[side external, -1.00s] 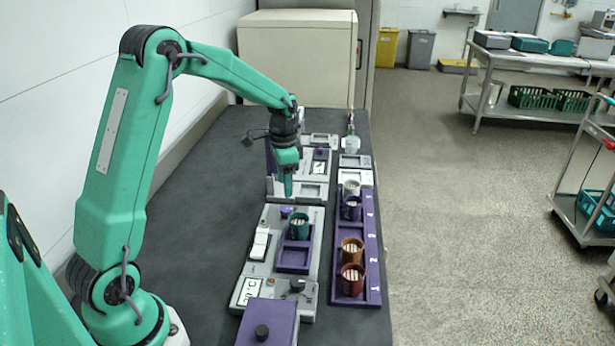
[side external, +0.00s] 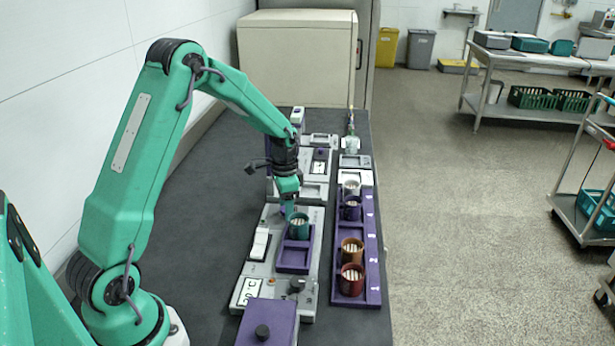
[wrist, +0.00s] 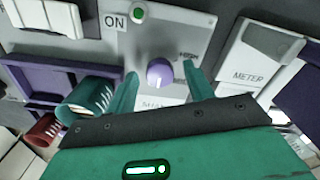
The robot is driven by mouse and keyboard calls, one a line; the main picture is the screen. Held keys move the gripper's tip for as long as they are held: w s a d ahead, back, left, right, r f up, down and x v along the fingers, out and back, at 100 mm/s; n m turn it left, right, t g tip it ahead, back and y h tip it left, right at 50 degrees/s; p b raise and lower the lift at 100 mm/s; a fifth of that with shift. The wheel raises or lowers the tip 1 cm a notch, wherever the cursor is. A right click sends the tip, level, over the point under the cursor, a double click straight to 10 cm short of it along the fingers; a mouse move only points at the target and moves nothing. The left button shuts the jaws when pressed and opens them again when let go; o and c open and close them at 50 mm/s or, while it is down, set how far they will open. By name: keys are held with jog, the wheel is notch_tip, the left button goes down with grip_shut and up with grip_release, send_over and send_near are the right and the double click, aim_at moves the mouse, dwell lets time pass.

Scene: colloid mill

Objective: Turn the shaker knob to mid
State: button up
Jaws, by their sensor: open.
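The shaker knob (wrist: 159,72) is a round lavender knob on a grey panel, with a pale pointer mark toward the bottom of the wrist view. A partly covered label below it begins "SHA"; a small label at its upper right is too blurred to read surely. My gripper (wrist: 161,78) is open, its two green fingers on either side of the knob; I cannot tell whether they touch it. In the side view my gripper (side external: 289,208) is low over the grey shaker unit (side external: 270,222), and the knob is hidden behind it.
A green cup (side external: 299,229) stands close by in a purple tray (side external: 294,268). A purple rack (side external: 372,270) with several cups is to the right. In the wrist view, a green lamp (wrist: 138,12) and an "ON" label (wrist: 115,20) lie beyond the knob.

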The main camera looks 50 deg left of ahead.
jog(key=shift+c, duration=0.2)
jog(key=c, duration=0.9)
jog(key=shift+n, duration=0.4)
jog(key=n, duration=1.1)
jog(key=o, duration=0.9)
